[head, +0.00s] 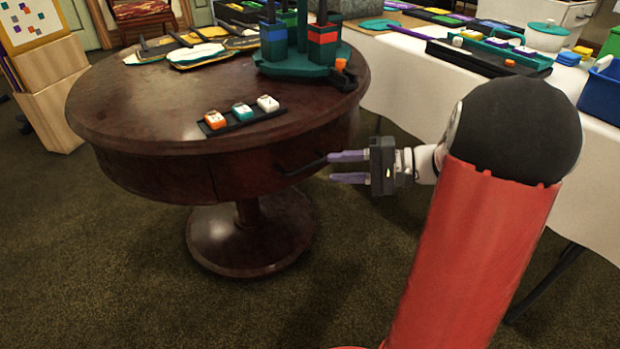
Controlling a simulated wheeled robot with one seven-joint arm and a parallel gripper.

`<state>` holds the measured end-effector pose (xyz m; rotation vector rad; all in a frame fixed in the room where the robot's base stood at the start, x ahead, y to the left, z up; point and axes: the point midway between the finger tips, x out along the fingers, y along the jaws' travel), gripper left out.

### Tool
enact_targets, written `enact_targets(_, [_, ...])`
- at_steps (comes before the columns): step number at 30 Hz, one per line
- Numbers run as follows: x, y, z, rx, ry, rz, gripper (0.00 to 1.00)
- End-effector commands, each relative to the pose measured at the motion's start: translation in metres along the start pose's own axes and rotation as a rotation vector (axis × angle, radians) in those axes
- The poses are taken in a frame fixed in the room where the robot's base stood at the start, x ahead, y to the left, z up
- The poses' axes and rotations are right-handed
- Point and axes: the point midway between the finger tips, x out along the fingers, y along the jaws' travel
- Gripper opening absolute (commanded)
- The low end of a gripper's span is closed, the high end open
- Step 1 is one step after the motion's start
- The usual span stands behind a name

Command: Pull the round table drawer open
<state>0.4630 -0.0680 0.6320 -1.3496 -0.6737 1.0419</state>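The round table (140,110) is dark polished wood on a single pedestal. Its drawer front (240,178) is set in the curved apron and looks flush with it, so the drawer appears closed. A dark bar handle (300,165) sticks out from the drawer front. My gripper (333,167) is just right of the handle, with its two purple fingers apart and pointing left. The upper fingertip overlaps the handle's right end in the picture; I cannot tell whether they touch. Nothing shows between the fingers.
On the tabletop are a black strip with three small blocks (240,121), a teal stand (300,65) and flat palette-like pieces (195,55). A white-clothed table (590,190) with several containers stands at the right. Carpet (110,255) is clear in front of the round table.

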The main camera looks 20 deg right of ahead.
Motion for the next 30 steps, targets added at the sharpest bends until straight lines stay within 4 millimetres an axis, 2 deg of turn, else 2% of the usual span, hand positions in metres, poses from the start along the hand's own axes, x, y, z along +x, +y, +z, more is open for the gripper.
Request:
enact_targets(2, [-0.001, 0.001, -0.006, 0.000, 0.011, -0.026, 0.32])
enact_targets(5, [0.007, 0.000, -0.006, -0.002, 0.012, -0.030, 0.32])
enact_targets(12, [0.047, -0.001, -0.006, 0.000, 0.009, -0.027, 0.32])
enact_targets(18, [0.069, -0.002, -0.006, 0.000, 0.012, -0.026, 0.32])
enact_targets(28, [0.075, -0.002, -0.006, 0.000, 0.012, -0.025, 0.32])
enact_targets(30, [0.075, -0.002, -0.006, 0.000, 0.012, -0.025, 0.26])
